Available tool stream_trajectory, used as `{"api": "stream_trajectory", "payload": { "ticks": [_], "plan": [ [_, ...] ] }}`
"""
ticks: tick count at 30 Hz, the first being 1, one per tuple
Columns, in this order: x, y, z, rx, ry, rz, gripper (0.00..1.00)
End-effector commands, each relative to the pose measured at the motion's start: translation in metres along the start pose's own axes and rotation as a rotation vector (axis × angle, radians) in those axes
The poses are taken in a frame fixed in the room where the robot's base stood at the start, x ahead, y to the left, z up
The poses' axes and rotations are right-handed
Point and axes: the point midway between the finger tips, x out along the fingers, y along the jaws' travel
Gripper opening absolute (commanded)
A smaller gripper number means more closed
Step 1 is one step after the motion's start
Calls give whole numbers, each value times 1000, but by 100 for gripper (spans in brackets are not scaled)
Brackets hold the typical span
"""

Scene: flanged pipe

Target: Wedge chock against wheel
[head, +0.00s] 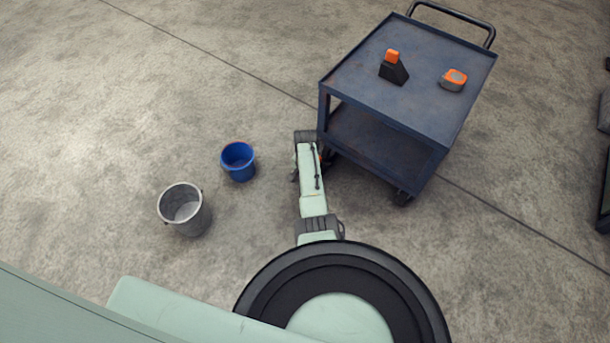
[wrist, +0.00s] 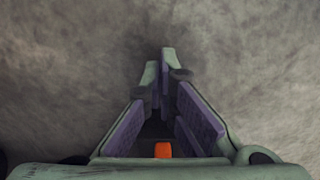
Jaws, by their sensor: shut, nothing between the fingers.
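A black wedge chock with an orange block on top (head: 394,70) rests on the top shelf of a blue cart (head: 430,42). Another wheel (head: 329,159) shows partly beside my arm at the near left corner. My gripper (wrist: 164,62) is shut, its fingertips close together over bare concrete in the wrist view. A small orange patch (wrist: 163,149) shows between the finger bases; I cannot tell what it belongs to. In the head view my arm hides the gripper, low beside the cart.
An orange and grey tape measure (head: 453,80) lies on the cart top, right of the chock. A blue bucket (head: 239,161) and a grey bucket (head: 185,208) stand on the floor left of my arm. The floor at the far left is clear. Dark objects stand at the right edge.

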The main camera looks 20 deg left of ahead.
Motion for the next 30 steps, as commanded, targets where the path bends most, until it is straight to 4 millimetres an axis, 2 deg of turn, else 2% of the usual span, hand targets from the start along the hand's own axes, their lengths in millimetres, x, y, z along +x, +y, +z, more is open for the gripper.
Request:
{"api": "stream_trajectory", "payload": {
  "ticks": [3,6,12,18,26,28,30],
  "plan": [
    [-30,1,0,2,3,-3,0],
    [-53,1,1,2,2,-3,0],
    [-86,1,1,1,1,-2,0],
    [-100,2,1,1,0,0,0],
    [-101,1,1,0,2,-2,0],
    [-108,-6,-2,-12,19,-17,0],
    [-123,-22,-8,-40,60,-54,0]
  ]
}}
